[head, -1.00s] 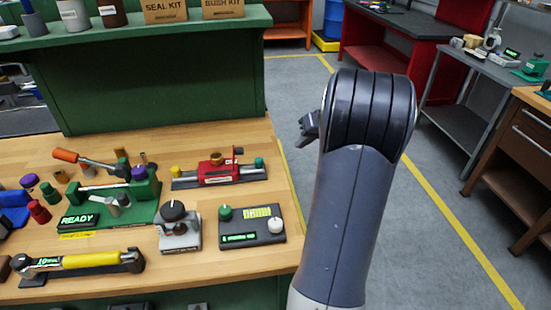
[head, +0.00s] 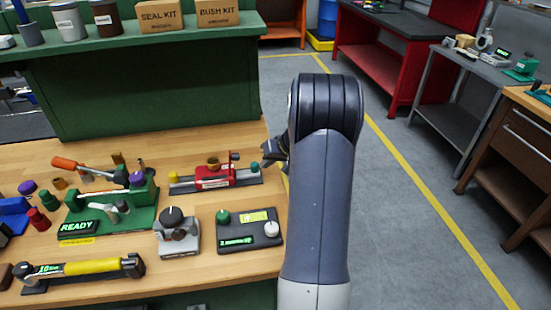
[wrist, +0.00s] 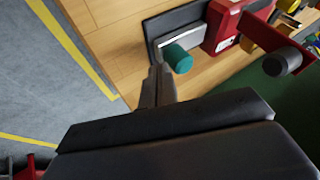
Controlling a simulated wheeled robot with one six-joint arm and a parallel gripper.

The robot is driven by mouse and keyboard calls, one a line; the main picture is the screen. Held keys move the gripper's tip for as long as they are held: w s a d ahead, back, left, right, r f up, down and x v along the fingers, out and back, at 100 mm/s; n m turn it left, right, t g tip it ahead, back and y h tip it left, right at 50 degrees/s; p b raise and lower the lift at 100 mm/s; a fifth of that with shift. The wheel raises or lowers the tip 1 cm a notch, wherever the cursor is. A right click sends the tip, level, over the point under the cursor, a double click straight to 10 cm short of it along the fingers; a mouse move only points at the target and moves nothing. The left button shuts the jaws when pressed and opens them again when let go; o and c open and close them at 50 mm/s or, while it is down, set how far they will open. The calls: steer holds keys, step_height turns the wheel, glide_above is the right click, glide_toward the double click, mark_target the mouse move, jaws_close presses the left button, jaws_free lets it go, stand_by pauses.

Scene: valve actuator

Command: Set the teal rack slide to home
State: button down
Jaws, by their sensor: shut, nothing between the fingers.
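The rack slide unit is a red block (head: 214,179) on a long dark rail (head: 248,182) near the bench's right edge. A teal cylinder (head: 255,169) stands at the rail's right end and a yellow one (head: 173,177) at its left end. My gripper (head: 267,153) is shut and empty, just beyond the rail's right end. In the wrist view, the closed fingers (wrist: 157,76) point at the rail end close beside the teal cylinder (wrist: 177,58). I cannot tell whether they touch. The red block (wrist: 222,25) shows only in part there.
A green fixture (head: 140,215) with a READY display, a grey knob unit (head: 177,238) and a dark panel (head: 247,241) with knobs stand on the bench. A green shelf (head: 150,90) rises behind. Open floor lies to the right of the bench.

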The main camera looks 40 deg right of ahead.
mark_target(253, 165)
stand_by(0.3)
steer(key=a, duration=0.1)
steer(key=w+a+b, duration=0.1)
steer(key=a+b, duration=0.1)
steer(key=shift+w+a+f, duration=0.1)
steer(key=shift+w+a, duration=0.3)
